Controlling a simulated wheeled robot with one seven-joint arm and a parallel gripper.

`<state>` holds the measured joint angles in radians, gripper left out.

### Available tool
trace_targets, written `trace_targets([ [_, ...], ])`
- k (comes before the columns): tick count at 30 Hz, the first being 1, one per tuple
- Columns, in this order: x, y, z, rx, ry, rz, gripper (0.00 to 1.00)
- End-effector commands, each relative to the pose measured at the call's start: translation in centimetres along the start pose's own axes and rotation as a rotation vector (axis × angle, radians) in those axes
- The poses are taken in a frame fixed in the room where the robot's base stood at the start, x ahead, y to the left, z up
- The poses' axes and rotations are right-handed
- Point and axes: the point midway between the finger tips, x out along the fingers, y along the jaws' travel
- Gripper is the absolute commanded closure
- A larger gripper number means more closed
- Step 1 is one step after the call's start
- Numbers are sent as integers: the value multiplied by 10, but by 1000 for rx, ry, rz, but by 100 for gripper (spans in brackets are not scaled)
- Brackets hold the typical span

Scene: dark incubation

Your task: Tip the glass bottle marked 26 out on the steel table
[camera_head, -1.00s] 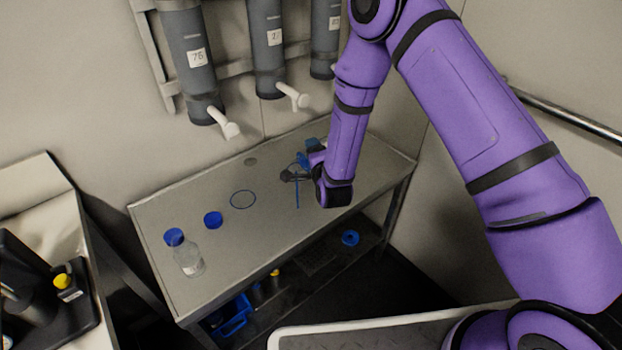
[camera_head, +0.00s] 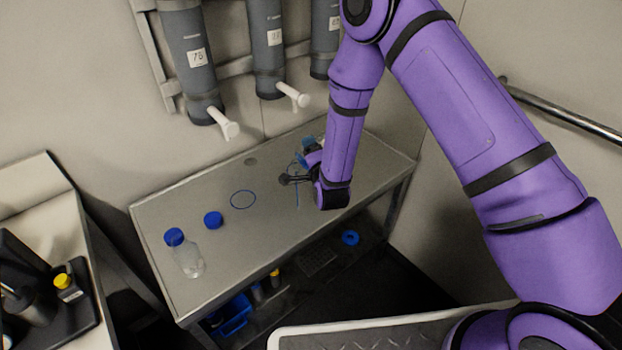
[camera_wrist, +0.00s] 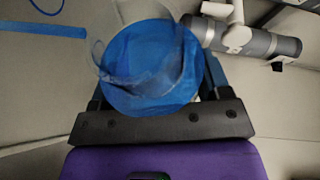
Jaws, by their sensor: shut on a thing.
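My gripper (camera_head: 284,179) is over the right half of the steel table (camera_head: 225,245). In the wrist view my gripper (camera_wrist: 155,92) is shut on a clear glass bottle (camera_wrist: 98,58) with a large round blue part; I cannot tell whether that is a cap or contents. In the head view the held bottle is mostly hidden by my gripper and wrist; only bits of blue show. No mark 26 is readable. Another clear bottle with a blue cap (camera_head: 187,254) stands at the table's left front.
A loose blue cap (camera_head: 213,220) lies near the standing bottle. A blue ring (camera_head: 243,199) is marked on the tabletop. Grey cylinders with white taps (camera_head: 222,123) hang on the wall behind. A blue crate (camera_head: 233,315) sits on the lower shelf.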

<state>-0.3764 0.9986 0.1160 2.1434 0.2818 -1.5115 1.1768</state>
Motion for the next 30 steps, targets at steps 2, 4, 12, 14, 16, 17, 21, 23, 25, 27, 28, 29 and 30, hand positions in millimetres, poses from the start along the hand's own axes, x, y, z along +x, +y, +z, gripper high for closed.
trace_targets([
  [2, 0, 0, 0, -2, 1, -2, 66],
  [4, 0, -2, 1, -20, 4, -10, 66],
  [12, -3, -10, 2, -138, 30, -58, 66],
  [14, -3, -11, 2, -145, 32, -61, 66],
  [16, -3, -11, 2, -146, 32, -62, 66],
  [17, -3, -11, 2, -146, 32, -61, 66],
  [21, -3, -11, 2, -145, 32, -61, 66],
  [23, -3, -11, 2, -145, 32, -61, 66],
  [25, -3, -11, 2, -145, 32, -61, 66],
  [27, -3, -11, 2, -145, 32, -61, 66],
  [28, -3, -11, 2, -145, 32, -61, 66],
  [29, -3, -11, 2, -145, 32, -61, 66],
  [30, -3, -11, 2, -145, 32, -61, 66],
])
